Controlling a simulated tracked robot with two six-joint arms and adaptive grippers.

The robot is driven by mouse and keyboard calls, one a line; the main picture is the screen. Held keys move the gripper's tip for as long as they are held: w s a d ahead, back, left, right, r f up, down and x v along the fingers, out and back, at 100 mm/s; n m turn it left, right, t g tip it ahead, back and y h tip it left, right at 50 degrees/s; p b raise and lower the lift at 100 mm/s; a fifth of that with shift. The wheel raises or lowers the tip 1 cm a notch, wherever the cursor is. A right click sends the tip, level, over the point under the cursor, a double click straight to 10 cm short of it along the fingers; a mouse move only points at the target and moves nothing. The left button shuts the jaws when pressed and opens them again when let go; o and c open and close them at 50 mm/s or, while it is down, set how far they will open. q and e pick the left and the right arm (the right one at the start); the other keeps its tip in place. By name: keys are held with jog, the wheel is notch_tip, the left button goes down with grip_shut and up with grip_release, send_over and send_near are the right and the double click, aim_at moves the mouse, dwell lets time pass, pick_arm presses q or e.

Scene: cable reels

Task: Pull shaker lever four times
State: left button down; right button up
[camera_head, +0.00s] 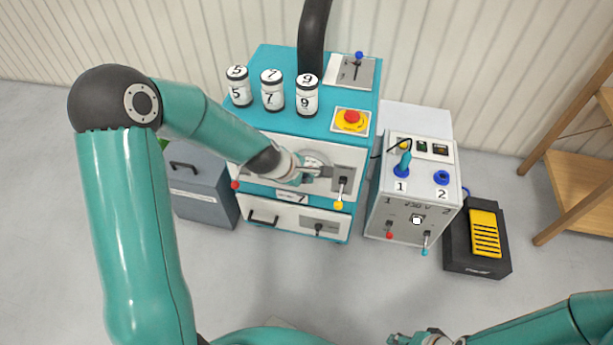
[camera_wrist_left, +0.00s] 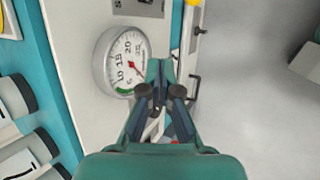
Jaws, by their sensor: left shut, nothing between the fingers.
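The teal machine (camera_head: 255,130) has several levers, and I cannot tell which is the shaker lever. A lever with a yellow knob (camera_head: 339,205) hangs down on its front panel. A red knob (camera_head: 235,185) sits at the front's left edge. A lever with a blue knob (camera_head: 359,55) stands on top. My left gripper (camera_head: 328,172) is shut and empty, in front of the panel, left of the yellow-knobbed lever. In the left wrist view its fingers (camera_wrist_left: 160,68) are beside a round dial gauge (camera_wrist_left: 122,60). My right gripper (camera_head: 398,339) is partly visible at the bottom edge.
Numbered canisters (camera_head: 272,92) and a red emergency button (camera_head: 351,117) are on top of the machine. A control box (camera_head: 410,215) with small levers stands right of it. A black and yellow pedal (camera_head: 484,234) and a wooden shelf (camera_head: 575,180) are farther right. The floor in front is clear.

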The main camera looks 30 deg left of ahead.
jog(key=shift+c, duration=1.1)
grip_shut()
pick_arm(q)
jog(key=s+d+f+m+g, duration=0.2)
jog(key=s+d+f+m, duration=0.2)
jog(key=s+f+m, duration=0.1)
jog(key=s+d+f+m+g+h, duration=0.1)
jog(key=s+d+f+m, duration=0.3)
jog(key=s, duration=0.5)
jog(key=s+d+f+m+g+h, duration=0.1)
jog(key=s+d+f+m+g, duration=0.1)
jog(key=s+d+f+m, duration=0.3)
jog(key=s+f+m, duration=0.2)
jog(key=s+m, duration=0.1)
jog(key=m, duration=0.1)
jog(key=shift+f+g, duration=0.35)
jog(key=shift+g, duration=0.05)
jog(key=shift+s, duration=0.1)
